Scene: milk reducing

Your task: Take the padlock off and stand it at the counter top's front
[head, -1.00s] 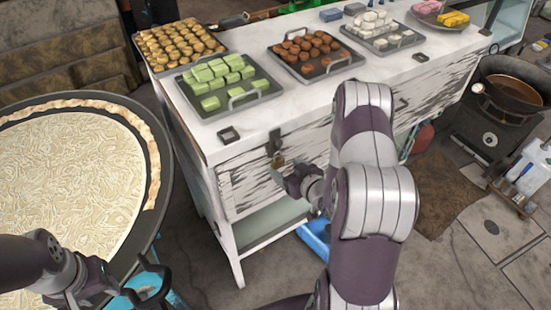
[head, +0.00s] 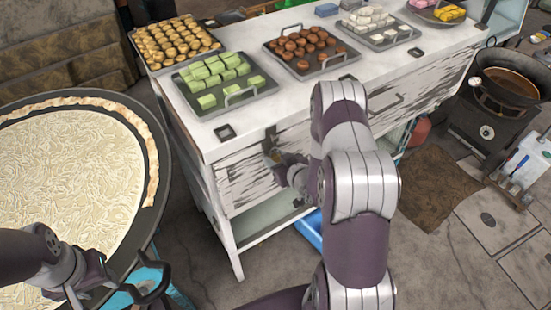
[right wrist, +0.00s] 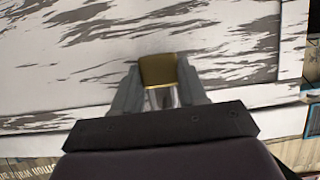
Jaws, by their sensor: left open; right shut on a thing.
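A small brass padlock (right wrist: 158,70) shows in the right wrist view between the fingers of my right gripper (right wrist: 158,92), its silver shackle (right wrist: 162,98) toward the palm. My right gripper is shut on it, in front of the counter's worn white drawer front (head: 245,178). My left gripper (head: 150,290) is open and empty beside the big round pan.
Trays of green sweets (head: 218,80), brown sweets (head: 304,46) and white sweets (head: 376,24) stand on the counter. A small dark square plate (head: 224,133) lies near its front left. The large pan (head: 150,215) is at left.

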